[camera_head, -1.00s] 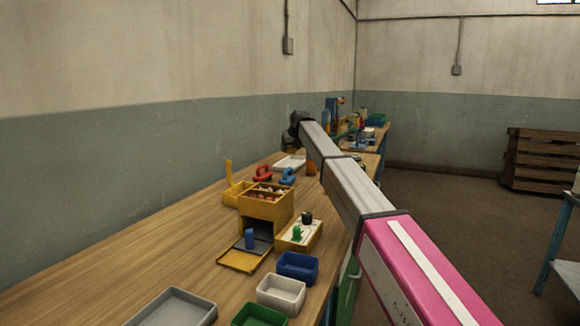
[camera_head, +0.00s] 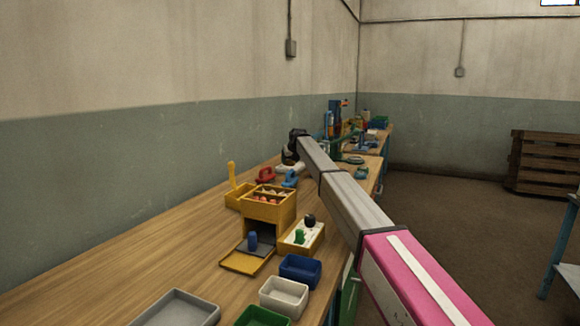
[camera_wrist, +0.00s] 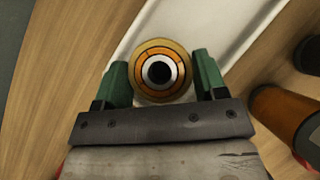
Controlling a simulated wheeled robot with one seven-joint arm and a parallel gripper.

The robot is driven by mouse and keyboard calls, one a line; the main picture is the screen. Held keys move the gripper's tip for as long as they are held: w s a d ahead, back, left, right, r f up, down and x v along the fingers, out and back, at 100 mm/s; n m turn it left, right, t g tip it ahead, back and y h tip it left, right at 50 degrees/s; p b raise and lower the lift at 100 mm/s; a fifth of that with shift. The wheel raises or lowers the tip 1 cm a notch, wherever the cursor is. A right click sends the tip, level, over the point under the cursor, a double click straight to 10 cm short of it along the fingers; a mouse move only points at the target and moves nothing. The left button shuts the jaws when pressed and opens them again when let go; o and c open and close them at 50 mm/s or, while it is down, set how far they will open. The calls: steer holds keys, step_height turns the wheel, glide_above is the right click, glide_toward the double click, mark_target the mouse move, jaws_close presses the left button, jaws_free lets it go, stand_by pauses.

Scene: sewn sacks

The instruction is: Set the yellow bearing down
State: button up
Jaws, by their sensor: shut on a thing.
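The yellow bearing (camera_wrist: 160,68) shows in the wrist view as a ring with a yellow outer rim, an orange band and a dark centre. It sits between the two green fingers of my gripper (camera_wrist: 160,82), which is shut on it. Beneath or behind it is a white tray-like surface (camera_wrist: 218,22); I cannot tell whether the bearing touches it. In the head view my gripper (camera_head: 291,152) is at the far end of my arm, low over the bench, and the bearing cannot be made out there.
In the head view, red (camera_head: 266,176) and blue (camera_head: 290,179) pieces lie just nearer than my gripper. A yellow box (camera_head: 268,206) and several small bins stand nearer on the wooden bench (camera_head: 130,262).

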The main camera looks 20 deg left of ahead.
mark_target(290, 165)
steer(key=shift+f, duration=1.35)
steer(key=o, duration=0.9)
steer(key=shift+f, duration=0.15)
steer(key=shift+o, duration=0.2)
steer(key=v, duration=1.2)
steer(key=shift+s, duration=0.1)
